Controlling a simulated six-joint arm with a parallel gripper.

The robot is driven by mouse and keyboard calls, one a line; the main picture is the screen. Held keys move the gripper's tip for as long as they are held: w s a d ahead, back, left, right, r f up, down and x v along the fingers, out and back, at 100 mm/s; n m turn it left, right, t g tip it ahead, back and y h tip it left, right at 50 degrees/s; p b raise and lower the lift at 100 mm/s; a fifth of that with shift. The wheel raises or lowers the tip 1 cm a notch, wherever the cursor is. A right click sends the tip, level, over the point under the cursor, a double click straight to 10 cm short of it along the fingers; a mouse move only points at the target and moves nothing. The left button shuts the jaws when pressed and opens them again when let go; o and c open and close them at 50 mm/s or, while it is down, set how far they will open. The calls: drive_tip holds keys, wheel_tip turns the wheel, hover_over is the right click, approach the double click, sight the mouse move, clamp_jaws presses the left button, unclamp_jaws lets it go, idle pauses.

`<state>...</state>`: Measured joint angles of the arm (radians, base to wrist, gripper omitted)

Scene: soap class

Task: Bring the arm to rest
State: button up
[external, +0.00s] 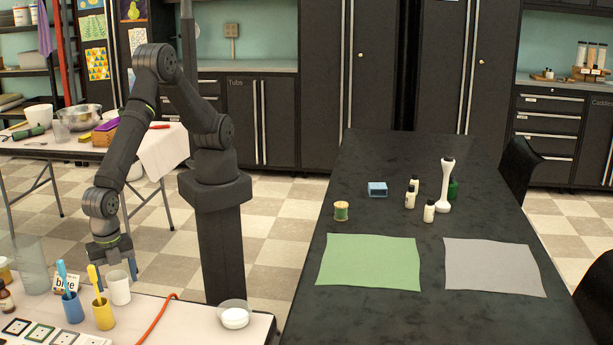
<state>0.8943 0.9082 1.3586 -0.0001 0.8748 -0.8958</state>
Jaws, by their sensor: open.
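My gripper (116,262) hangs at the end of my dark arm at the left of the external view. It points down over the white side table, just above and behind a white cup (120,287). The gripper is open, and I see nothing between its fingers. I cannot tell how far it is above the table. My arm is bent, with its elbow high and its forearm reaching down to the left of its column.
Blue (73,307) and yellow (103,313) cups with brushes stand beside the white cup.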

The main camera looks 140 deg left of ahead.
drive_tip(key=shift+f, duration=0.5)
wheel_tip(320, 180, up, 11)
wheel_tip(320, 180, down, 12)
drive_tip(key=shift+f, duration=0.15)
drive_tip(key=s+d+r, duration=0.2)
drive_tip(key=s+r, duration=1)
drive_tip(key=w+a+n, duration=0.5)
drive_tip(key=w+a, duration=1.3)
drive_tip(key=w, duration=0.1)
drive_tip(key=w+a+n, duration=0.2)
drive_tip(key=w+a, duration=0.2)
drive_tip(key=a, duration=0.8)
drive_tip(key=w+a+n, duration=0.3)
drive_tip(key=w+a, duration=0.1)
drive_tip(key=a, duration=0.9)
drive_tip(key=shift+w+f, duration=0.15)
drive_tip(key=shift+f, duration=0.1)
drive_tip(key=shift+o, duration=0.4)
